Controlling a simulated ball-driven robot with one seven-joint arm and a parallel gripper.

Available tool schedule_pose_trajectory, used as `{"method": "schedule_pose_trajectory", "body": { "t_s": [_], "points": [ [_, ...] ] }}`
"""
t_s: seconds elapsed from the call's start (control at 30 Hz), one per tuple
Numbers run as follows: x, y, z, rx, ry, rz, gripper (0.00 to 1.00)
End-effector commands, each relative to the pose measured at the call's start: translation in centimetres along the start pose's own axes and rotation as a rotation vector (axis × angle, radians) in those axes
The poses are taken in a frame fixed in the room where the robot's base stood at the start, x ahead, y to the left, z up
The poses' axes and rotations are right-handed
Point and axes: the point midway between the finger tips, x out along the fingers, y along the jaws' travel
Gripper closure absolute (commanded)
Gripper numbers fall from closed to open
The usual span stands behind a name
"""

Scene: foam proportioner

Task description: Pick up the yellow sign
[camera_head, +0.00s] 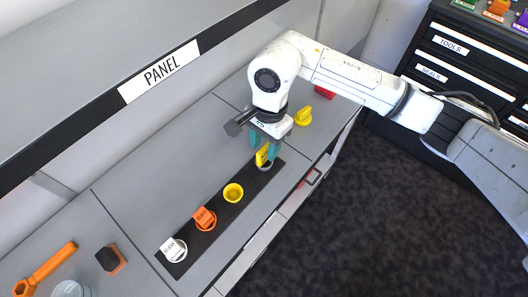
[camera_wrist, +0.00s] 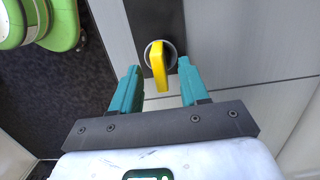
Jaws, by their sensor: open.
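The yellow sign (camera_head: 262,157) stands in a pale round holder at the far right end of a black strip (camera_head: 225,215) on the grey counter. In the wrist view the yellow sign (camera_wrist: 159,66) is upright in its round holder (camera_wrist: 171,52). My gripper (camera_head: 264,147) is open above the strip, its teal fingers on either side of the sign. In the wrist view my gripper (camera_wrist: 158,66) shows a gap between each fingertip and the sign. The sign's lower part is partly hidden in the head view.
A yellow object (camera_head: 303,116) and a red one (camera_head: 324,92) lie behind. An orange wrench (camera_head: 45,268) and a black-and-orange block (camera_head: 111,260) lie at left.

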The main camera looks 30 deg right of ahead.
Motion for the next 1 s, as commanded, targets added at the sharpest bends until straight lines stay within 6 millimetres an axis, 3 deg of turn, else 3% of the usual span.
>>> {"method": "schedule_pose_trajectory", "body": {
  "t_s": [0.17,0.4,0.87,1.0],
  "points": [
    [1.5,0.0,0.0,0.001,-0.001,0.000,0.55],
    [1.7,0.0,0.0,0.000,0.000,-0.001,0.55],
    [1.7,0.0,0.0,0.000,0.000,-0.001,0.99],
    [1.7,0.0,0.0,0.000,0.000,-0.001,1.00]
  ]
}}
